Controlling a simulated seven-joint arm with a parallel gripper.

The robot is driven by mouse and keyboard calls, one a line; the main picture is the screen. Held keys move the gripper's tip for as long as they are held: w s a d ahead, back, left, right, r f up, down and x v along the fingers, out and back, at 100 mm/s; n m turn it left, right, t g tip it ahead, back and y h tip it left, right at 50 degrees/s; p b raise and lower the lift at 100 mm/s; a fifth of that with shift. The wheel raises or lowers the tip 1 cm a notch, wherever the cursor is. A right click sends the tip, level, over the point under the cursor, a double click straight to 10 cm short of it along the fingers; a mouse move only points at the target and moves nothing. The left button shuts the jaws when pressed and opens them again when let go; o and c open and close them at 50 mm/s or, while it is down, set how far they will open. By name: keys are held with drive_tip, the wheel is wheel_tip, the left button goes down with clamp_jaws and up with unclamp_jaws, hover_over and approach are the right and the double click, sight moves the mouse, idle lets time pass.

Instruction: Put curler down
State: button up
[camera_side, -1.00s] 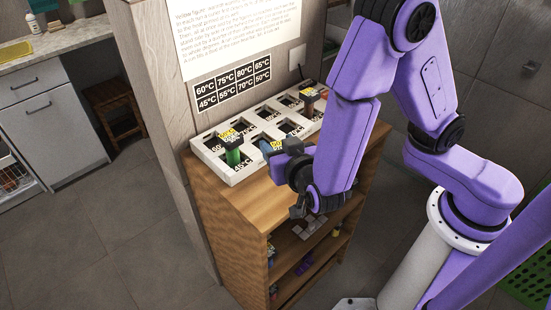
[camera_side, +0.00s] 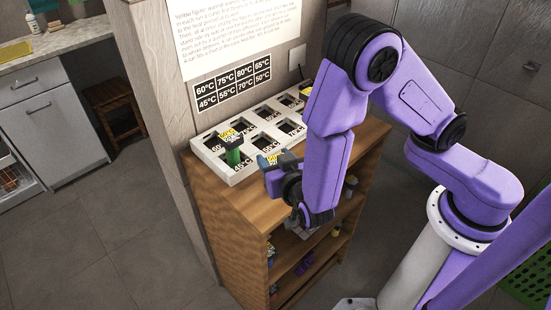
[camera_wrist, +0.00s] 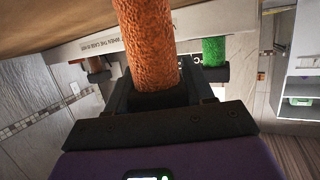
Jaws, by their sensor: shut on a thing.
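My gripper (camera_side: 272,174) is shut on an orange, rough-surfaced curler (camera_wrist: 147,45), which rises between the dark fingers in the wrist view. In the side view a yellow-labelled top (camera_side: 272,158) shows at my gripper; most of the curler is hidden there. My gripper is at the front edge of the white rack (camera_side: 240,177). A green curler (camera_side: 233,156) with a yellow label stands upright in the rack's left part; it also shows in the wrist view (camera_wrist: 214,52).
The rack's square openings carry temperature labels, and several are empty. Another curler (camera_side: 304,93) at the far right end is mostly hidden by my arm. The rack lies on a wooden shelf unit (camera_side: 268,205), against a wall with a temperature chart (camera_side: 232,83). Bare wood lies in front.

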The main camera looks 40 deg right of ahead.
drive_tip(key=o, duration=1.2)
drive_tip(key=shift+c, duration=0.2)
